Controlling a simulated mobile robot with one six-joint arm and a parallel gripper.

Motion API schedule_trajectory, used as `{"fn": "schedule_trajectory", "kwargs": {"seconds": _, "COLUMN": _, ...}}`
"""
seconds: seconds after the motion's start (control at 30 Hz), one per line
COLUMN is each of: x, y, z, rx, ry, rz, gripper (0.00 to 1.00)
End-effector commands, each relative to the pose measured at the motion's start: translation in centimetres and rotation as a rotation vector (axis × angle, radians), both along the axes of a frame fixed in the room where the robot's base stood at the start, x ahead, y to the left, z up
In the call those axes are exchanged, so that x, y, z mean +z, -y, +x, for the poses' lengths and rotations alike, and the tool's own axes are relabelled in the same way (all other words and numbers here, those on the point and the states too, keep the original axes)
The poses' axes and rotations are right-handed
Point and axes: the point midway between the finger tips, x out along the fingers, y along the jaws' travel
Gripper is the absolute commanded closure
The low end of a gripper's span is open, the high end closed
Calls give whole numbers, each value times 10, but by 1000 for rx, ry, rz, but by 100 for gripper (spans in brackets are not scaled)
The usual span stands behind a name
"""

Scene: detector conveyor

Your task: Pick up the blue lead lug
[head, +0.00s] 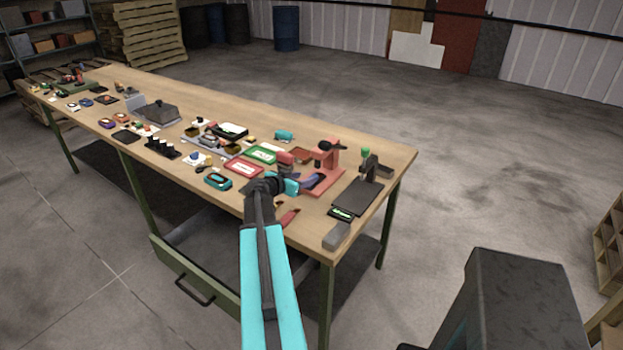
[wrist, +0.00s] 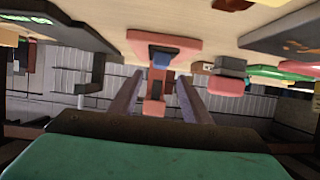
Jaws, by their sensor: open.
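A small blue block (wrist: 164,55), which looks like the blue lead lug, sits at the base of a red press (wrist: 154,106) in the upside-down wrist view. My gripper (wrist: 158,88) is open and empty, its two grey-purple fingers spread on either side of the press in the picture, apart from the lug. In the head view my gripper (head: 314,181) is low over the table, in front of the red press (head: 329,160). I cannot make out the lug there; the fingers and press may hide it.
On the table (head: 395,165), a black stand (head: 368,166) is right of the press. A red-and-grey block (head: 285,159), a green tray (head: 262,154), a red tray (head: 244,168) and a teal meter (head: 218,181) are to the left.

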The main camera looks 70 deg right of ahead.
Motion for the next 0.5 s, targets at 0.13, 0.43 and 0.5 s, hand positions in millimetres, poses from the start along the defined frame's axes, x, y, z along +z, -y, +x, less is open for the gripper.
{"fn": "schedule_trajectory", "kwargs": {"seconds": 0.13, "x": -4, "y": 9, "z": -3, "rx": -2, "ry": 0, "rz": 1, "gripper": 56}}
{"fn": "schedule_trajectory", "kwargs": {"seconds": 0.43, "x": -5, "y": 10, "z": -3, "rx": 0, "ry": 0, "rz": 0, "gripper": 56}}
{"fn": "schedule_trajectory", "kwargs": {"seconds": 0.5, "x": -5, "y": 10, "z": -3, "rx": 0, "ry": 0, "rz": 0, "gripper": 56}}
